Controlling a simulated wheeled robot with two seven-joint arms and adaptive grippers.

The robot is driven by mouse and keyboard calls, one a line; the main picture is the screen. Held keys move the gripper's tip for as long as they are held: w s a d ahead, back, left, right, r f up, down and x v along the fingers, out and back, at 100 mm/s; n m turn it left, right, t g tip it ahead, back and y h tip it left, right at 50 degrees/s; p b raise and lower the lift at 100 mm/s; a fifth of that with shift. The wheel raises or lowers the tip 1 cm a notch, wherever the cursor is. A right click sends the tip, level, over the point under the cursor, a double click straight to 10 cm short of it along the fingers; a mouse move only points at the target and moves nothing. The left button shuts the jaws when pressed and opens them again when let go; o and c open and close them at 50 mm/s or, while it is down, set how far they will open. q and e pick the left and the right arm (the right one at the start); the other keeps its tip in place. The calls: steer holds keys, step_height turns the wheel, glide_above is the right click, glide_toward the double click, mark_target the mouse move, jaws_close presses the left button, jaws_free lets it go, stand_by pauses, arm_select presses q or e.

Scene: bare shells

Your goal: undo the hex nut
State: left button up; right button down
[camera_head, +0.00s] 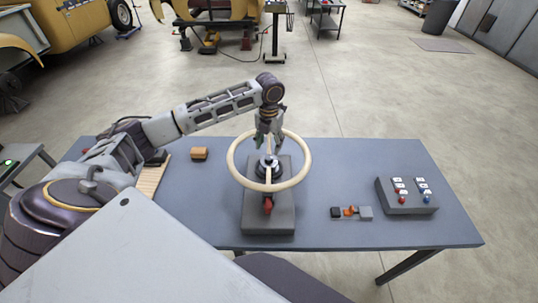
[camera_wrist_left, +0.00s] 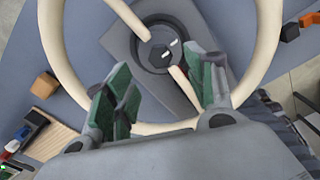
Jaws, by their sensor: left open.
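A cream steering wheel (camera_head: 233,172) is mounted on a dark grey stand (camera_head: 268,222) at the middle of the table; it also shows in the left wrist view (camera_wrist_left: 268,35). Its dark round hub (camera_wrist_left: 143,38) carries a small dark raised piece (camera_wrist_left: 158,56), which looks like the hex nut, though its flats are hard to make out. My left gripper (camera_head: 268,141) points down over the hub from above. In the left wrist view its green-padded fingers (camera_wrist_left: 165,88) are apart, with a wheel spoke showing between them and nothing held. My right gripper is not in view.
An orange-brown block (camera_head: 199,154) and a wooden board (camera_head: 152,180) lie on the table (camera_head: 335,165) to the left. A small piece with an orange part (camera_head: 351,212) and a switch box (camera_head: 406,197) lie right.

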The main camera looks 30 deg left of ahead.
mark_target(269, 157)
arm_select(q)
steer(key=shift+f+p, duration=0.5)
steer(key=shift+f, duration=2.8)
steer(key=c, duration=1.1)
steer(key=shift+o, duration=0.2)
steer(key=shift+n, duration=0.5)
steer(key=n, duration=0.4)
steer(key=shift+n, duration=0.4)
steer(key=shift+r+n, duration=0.1)
steer(key=shift+n, duration=2.4)
